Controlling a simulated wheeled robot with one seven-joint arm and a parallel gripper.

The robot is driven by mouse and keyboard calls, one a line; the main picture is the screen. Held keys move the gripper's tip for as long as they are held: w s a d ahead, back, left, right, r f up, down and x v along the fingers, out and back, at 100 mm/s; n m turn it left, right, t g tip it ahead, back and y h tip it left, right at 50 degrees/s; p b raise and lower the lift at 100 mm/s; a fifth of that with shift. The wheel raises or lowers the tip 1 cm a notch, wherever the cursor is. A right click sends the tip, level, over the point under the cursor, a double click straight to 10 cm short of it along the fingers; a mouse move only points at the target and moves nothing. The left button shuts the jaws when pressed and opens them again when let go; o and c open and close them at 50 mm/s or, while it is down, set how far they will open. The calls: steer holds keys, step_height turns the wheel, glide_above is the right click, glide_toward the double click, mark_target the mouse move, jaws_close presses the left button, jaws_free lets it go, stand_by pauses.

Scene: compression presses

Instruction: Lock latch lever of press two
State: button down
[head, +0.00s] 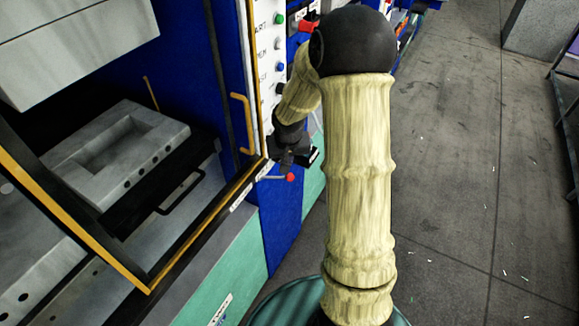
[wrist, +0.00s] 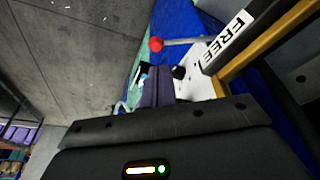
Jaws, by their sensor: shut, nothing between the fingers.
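The latch lever (wrist: 187,42) is a thin grey rod with a red ball knob (wrist: 155,44) at its end. It sits at the lower corner of the press's yellow-edged door frame. In the head view the red knob (head: 291,177) shows just below my gripper (head: 303,156). In the wrist view my gripper's fingers (wrist: 160,82) are together and empty, a little short of the rod. I cannot tell whether they touch it. A white label reading FREE (wrist: 228,40) is beside the lever's base end.
The press (head: 227,90) is blue, with a yellow handle (head: 241,122) and a white button panel (head: 268,60). A grey mould block (head: 115,150) sits inside it. The grey floor (head: 450,170) to the right is open.

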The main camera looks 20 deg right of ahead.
steer(key=w+d, duration=0.1)
steer(key=w+d+f, duration=0.1)
steer(key=shift+w+f+m, duration=0.3)
steer(key=shift+w, duration=0.05)
steer(key=shift+a, duration=0.1)
steer(key=p+x, duration=0.1)
steer(key=x, duration=0.9)
steer(key=shift+w+a, duration=0.1)
steer(key=shift+a, duration=0.05)
